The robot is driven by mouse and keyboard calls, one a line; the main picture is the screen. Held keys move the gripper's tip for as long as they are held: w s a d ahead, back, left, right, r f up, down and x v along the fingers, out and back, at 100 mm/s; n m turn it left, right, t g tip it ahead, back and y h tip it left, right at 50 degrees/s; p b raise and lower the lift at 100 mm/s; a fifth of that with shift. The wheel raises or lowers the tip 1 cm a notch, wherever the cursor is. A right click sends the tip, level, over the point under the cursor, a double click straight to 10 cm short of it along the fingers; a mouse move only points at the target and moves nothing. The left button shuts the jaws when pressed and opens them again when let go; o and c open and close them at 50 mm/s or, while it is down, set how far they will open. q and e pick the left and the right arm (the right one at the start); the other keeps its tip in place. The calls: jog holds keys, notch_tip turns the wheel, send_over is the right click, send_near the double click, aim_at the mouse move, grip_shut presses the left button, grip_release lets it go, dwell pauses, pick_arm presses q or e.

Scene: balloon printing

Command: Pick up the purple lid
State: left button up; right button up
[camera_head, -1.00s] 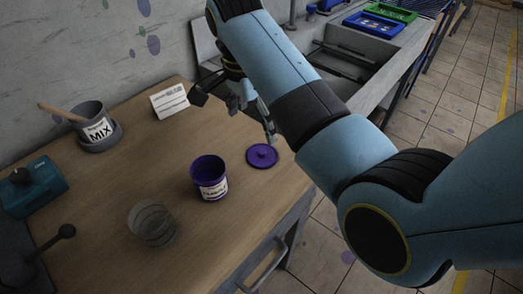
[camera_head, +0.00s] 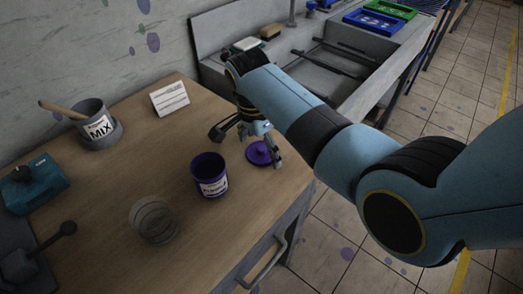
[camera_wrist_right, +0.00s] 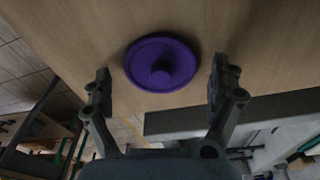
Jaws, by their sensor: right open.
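The purple lid (camera_head: 259,154) lies flat on the wooden table near its right edge. In the right wrist view the lid (camera_wrist_right: 160,64) shows its round knob facing the camera. My right gripper (camera_head: 261,147) is over the lid in the head view and partly covers it. In the wrist view the right gripper (camera_wrist_right: 160,88) is open, with one finger on each side of the lid's near part and nothing between them in its grip. An open purple pot (camera_head: 210,178) with a white label stands just left of the lid. My left gripper is not in view.
The wooden table (camera_head: 120,190) also holds a clear glass (camera_head: 153,219), a grey MIX pot (camera_head: 97,126) with a wooden stick, a white card (camera_head: 170,98) and a teal device (camera_head: 33,184). A grey sink counter (camera_head: 340,72) with green and blue trays stands behind the arm.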

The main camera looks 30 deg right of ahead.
jog(key=c, duration=0.7)
jog(key=shift+r, duration=0.15)
